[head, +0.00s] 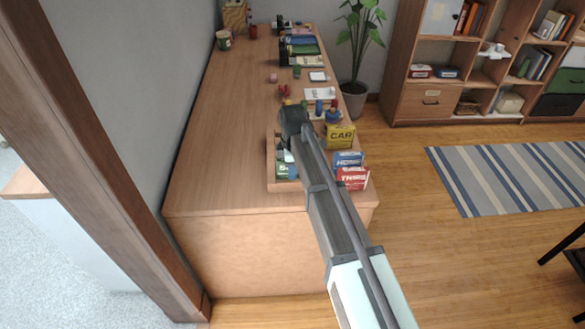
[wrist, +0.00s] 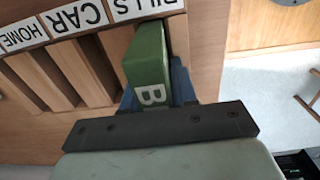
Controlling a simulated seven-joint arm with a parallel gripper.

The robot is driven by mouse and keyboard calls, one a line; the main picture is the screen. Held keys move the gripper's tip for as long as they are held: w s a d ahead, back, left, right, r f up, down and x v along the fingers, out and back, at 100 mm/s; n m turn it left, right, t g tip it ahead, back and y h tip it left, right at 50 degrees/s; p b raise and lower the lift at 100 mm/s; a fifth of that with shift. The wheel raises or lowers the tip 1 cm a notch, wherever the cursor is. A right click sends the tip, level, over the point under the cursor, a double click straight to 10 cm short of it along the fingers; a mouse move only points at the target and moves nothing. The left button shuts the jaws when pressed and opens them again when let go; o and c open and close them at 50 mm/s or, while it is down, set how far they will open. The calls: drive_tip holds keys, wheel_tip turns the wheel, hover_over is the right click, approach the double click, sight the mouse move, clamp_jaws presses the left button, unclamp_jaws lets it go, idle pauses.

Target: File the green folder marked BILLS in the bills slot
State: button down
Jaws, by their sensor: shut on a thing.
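The green folder (wrist: 150,60) is between the fingers of my gripper (wrist: 155,88) in the wrist view, with a white letter B on its near end. My gripper is shut on it. The folder is lined up with the slot by the BILLS label (wrist: 143,6) of the wooden sorter (wrist: 42,82). How deep it sits in the slot I cannot tell. The CAR label (wrist: 77,17) and HOME label (wrist: 20,35) mark slots to its left, which look empty. In the head view my arm covers much of the sorter (head: 271,160); some green (head: 283,171) shows beside the arm.
A yellow CAR folder (head: 341,136), a blue HOME folder (head: 348,160) and a red folder (head: 354,179) stand at the right of the desk (head: 215,150). Small items lie farther back. The desk's left part is clear. A potted plant (head: 354,92) stands behind.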

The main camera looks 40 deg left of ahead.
drive_tip(key=shift+s+d+f, duration=0.1)
drive_tip(key=shift+d+f, duration=0.05)
drive_tip(key=shift+f, duration=0.65)
drive_tip(key=c, duration=0.9)
unclamp_jaws()
drive_tip(key=shift+o, duration=0.5)
drive_tip(key=shift+s+d, duration=0.1)
drive_tip(key=shift+s, duration=0.1)
drive_tip(key=r, duration=1.5)
drive_tip(key=shift+w+a+r, duration=0.2)
drive_tip(key=shift+w, duration=0.1)
